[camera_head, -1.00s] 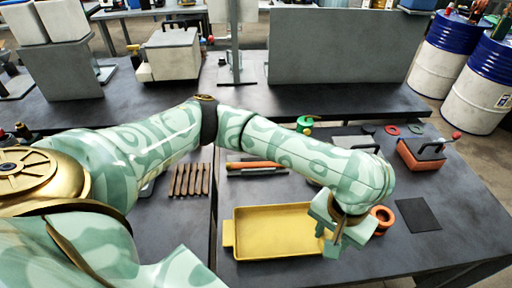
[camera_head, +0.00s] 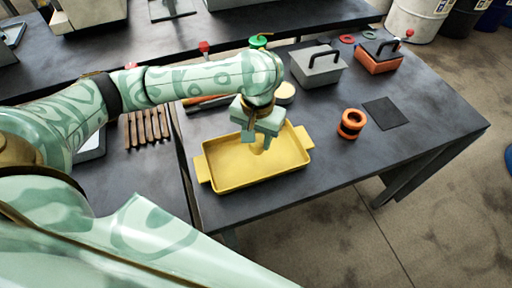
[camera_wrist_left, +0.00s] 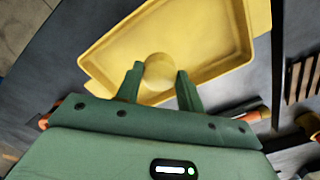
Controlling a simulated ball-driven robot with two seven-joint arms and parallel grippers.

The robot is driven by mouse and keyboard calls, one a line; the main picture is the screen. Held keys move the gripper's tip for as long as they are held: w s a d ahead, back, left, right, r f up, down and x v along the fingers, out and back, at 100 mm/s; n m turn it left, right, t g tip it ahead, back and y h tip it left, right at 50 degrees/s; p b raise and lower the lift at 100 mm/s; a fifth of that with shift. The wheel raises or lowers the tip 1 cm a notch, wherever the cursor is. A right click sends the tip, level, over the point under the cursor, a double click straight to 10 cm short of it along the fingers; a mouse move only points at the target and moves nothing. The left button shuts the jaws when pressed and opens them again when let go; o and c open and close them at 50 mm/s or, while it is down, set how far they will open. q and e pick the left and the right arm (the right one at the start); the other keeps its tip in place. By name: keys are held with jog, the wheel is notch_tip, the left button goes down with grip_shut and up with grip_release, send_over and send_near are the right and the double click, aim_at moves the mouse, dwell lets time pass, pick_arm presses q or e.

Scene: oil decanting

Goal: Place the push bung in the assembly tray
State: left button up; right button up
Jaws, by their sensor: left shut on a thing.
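The yellow assembly tray (camera_head: 215,172) lies on the dark table, with its handle tabs at the two ends. My left gripper (camera_head: 260,145) is over the right half of the tray, pointing down. In the left wrist view, the gripper (camera_wrist_left: 160,82) is shut on a pale yellow round piece, the push bung (camera_wrist_left: 159,67), which sits between the fingertips over the tray floor. In the head view the bung is mostly hidden by the fingers and blends with the tray. Whether it touches the tray floor I cannot tell. My right gripper is not in view.
An orange ringed part (camera_head: 351,123) and a black mat (camera_head: 385,112) lie right of the tray. A grey block with a handle (camera_head: 318,67) and a red box (camera_head: 379,57) stand behind. A cream round lid (camera_head: 285,93) is close behind the gripper. Several brown strips (camera_head: 148,128) lie left.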

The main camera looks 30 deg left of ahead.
aim_at(254, 145)
pick_arm(q)
jog(key=f+b, duration=0.1)
jog(key=f, duration=0.1)
jog(key=a+f+b, duration=0.1)
jog(key=f+b, duration=0.1)
jog(key=shift+w+f+b, duration=0.1)
jog(key=shift+f+b, duration=0.1)
jog(key=shift+b, duration=0.1)
jog(key=shift+r, duration=0.15)
jog(key=o, duration=0.9)
jog(key=shift+o, duration=0.2)
